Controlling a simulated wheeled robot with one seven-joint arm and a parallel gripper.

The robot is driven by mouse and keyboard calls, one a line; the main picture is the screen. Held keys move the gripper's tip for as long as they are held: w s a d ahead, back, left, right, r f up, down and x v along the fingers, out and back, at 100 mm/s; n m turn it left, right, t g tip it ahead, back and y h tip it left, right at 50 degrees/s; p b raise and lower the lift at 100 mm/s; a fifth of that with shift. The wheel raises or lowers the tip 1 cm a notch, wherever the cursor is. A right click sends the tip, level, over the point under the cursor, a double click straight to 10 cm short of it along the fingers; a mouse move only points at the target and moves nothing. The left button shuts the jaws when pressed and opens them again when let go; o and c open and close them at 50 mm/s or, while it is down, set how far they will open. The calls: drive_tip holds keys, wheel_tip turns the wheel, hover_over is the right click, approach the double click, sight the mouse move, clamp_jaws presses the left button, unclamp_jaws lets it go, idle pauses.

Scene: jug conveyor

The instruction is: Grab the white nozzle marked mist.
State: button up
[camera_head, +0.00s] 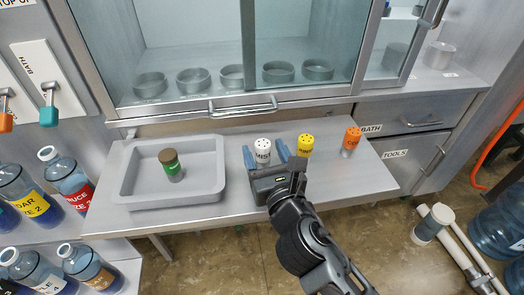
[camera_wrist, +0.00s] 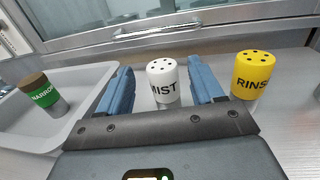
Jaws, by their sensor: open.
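The white nozzle marked MIST (camera_head: 263,150) stands upright on the grey bench, with holes in its top. In the wrist view the white nozzle (camera_wrist: 163,82) stands between the two blue fingers of my gripper (camera_wrist: 165,90), which is open. The left finger is apart from the nozzle; the right finger is close beside it, and I cannot tell whether it touches. My gripper (camera_head: 263,158) reaches in from the front in the head view, and its body hides part of the bench.
The yellow RINSE nozzle (camera_head: 305,146) stands just right of my gripper. An orange nozzle (camera_head: 352,139) is further right. A grey tray (camera_head: 214,188) on the left holds a green NARROW nozzle (camera_head: 173,165). A glass cabinet (camera_head: 290,85) rises behind the bench.

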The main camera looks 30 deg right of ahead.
sight(260, 140)
drive_tip(key=shift+w+d+f, duration=0.1)
drive_tip(key=shift+w+d, duration=0.1)
drive_tip(key=shift+w, duration=0.55)
drive_tip(key=shift+w+d+r, duration=0.1)
drive_tip(key=shift+w+d, duration=0.1)
drive_tip(key=shift+w, duration=0.6)
drive_tip(key=shift+w+d+f, duration=0.1)
drive_tip(key=shift+w+d, duration=0.1)
drive_tip(key=shift+w, duration=0.55)
drive_tip(key=shift+c, duration=0.4)
drive_tip(key=c, duration=1)
